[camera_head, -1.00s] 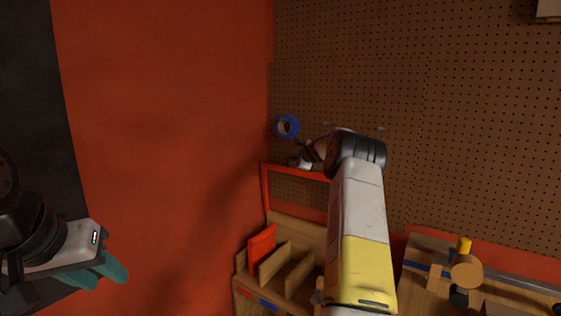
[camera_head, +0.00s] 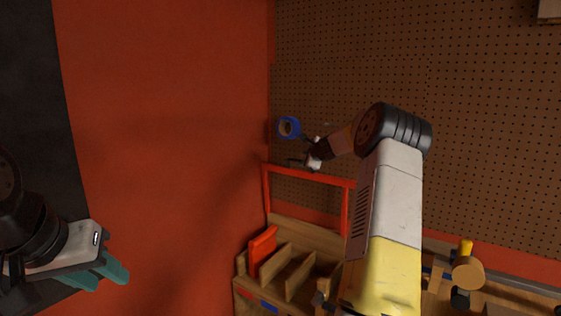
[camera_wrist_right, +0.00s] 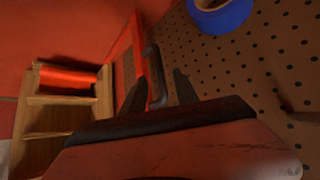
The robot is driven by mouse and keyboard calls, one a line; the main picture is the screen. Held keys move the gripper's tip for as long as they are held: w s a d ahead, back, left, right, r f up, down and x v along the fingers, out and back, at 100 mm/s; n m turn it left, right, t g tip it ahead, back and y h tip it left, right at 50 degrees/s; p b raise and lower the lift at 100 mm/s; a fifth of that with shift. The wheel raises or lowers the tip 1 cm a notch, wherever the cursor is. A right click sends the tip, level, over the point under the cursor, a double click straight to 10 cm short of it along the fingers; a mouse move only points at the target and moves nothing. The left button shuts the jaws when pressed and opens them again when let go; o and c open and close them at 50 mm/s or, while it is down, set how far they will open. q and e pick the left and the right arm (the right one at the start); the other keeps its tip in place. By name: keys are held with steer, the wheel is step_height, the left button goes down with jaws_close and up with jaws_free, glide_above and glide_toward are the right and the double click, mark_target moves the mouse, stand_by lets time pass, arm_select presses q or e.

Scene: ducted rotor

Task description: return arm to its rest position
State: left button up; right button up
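My right arm reaches away from the camera in the head view, its elbow high in front of the pegboard. My right gripper (camera_head: 292,162) is small and far off, just below a blue ring (camera_head: 288,127). In the right wrist view two dark fingers of this gripper (camera_wrist_right: 160,90) stand apart, and I see no object clearly held. A dark curved piece shows close to the fingers; I cannot tell what it is. The blue ring also shows in the wrist view (camera_wrist_right: 220,12), apart from the fingers. My left gripper (camera_head: 105,274) has teal fingers at the lower left, with their gap unclear.
A red frame (camera_head: 308,177) rises behind a wooden rack (camera_head: 291,271) with slots, close to my right gripper. A brown pegboard (camera_head: 480,130) fills the back. A wooden mallet (camera_head: 467,272) is at the lower right. An orange-red surface (camera_head: 165,120) at left is bare.

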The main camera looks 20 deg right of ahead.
steer(key=s+a+r+n+g+y, duration=0.2)
steer(key=s+a+r+n, duration=0.3)
steer(key=s+a, duration=0.55)
steer(key=s+a+r+n+g+y, duration=0.1)
steer(key=s+a+r+n, duration=0.2)
steer(key=s+a+n, duration=0.75)
steer(key=s+a+f+n+g, duration=0.1)
steer(key=s+a+f+n, duration=0.1)
steer(key=s, duration=0.8)
steer(key=s+a+f+n+g, duration=0.1)
steer(key=s+a+f+n, duration=0.1)
steer(key=s, duration=0.8)
steer(key=s+a+f+n+g, duration=0.2)
steer(key=s+a+f+n, duration=0.1)
steer(key=s, duration=0.8)
steer(key=shift+f+n+h, duration=0.3)
steer(key=shift+f+n, duration=0.5)
steer(key=shift+n, duration=0.05)
steer(key=shift+a, duration=0.1)
